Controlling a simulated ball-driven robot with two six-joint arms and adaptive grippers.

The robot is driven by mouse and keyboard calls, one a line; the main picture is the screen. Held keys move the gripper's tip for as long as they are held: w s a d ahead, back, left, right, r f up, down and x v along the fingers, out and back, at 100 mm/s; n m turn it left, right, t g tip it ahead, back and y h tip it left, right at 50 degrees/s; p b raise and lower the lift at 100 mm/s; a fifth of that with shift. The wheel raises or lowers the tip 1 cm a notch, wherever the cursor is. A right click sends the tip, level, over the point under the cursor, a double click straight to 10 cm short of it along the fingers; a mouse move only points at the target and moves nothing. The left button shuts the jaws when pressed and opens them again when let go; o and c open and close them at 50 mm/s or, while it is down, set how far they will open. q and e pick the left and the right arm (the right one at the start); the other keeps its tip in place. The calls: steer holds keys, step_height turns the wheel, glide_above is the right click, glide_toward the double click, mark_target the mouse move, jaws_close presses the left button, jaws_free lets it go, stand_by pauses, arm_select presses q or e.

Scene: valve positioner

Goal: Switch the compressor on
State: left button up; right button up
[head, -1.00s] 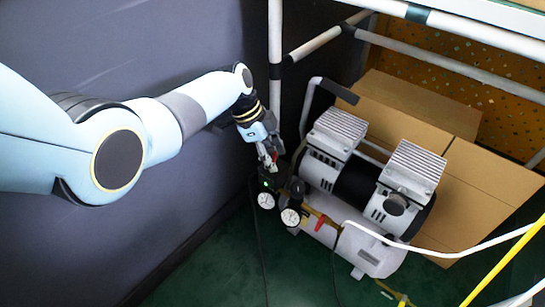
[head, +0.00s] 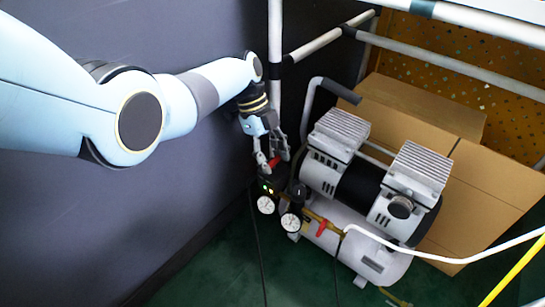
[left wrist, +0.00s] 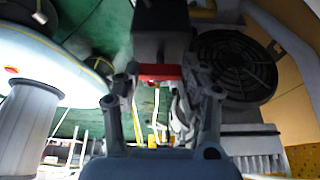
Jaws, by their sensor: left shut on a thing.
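The compressor (head: 352,190) stands on the green floor, with two ribbed grey heads, a white tank and a black handle. A black pressure-switch box (head: 268,185) with small lit lamps sits at its left end, above two round gauges. A red switch knob (head: 274,162) is on top of the box. My left gripper (head: 271,160) points down at the box, its fingers either side of the knob and shut on it. In the left wrist view the red knob (left wrist: 160,72) shows between the fingertips of my left gripper (left wrist: 163,88). My right gripper is out of view.
A dark wall panel (head: 190,200) runs close along the left. A white pipe frame (head: 440,75) stands above and behind the compressor. A cardboard box (head: 480,190) is behind it. Green floor is clear in front.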

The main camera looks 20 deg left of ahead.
mark_target(273, 159)
arm_select(q)
steer(key=o, duration=1.2)
steer(key=shift+c, duration=0.2)
step_height(273, 159, up, 10)
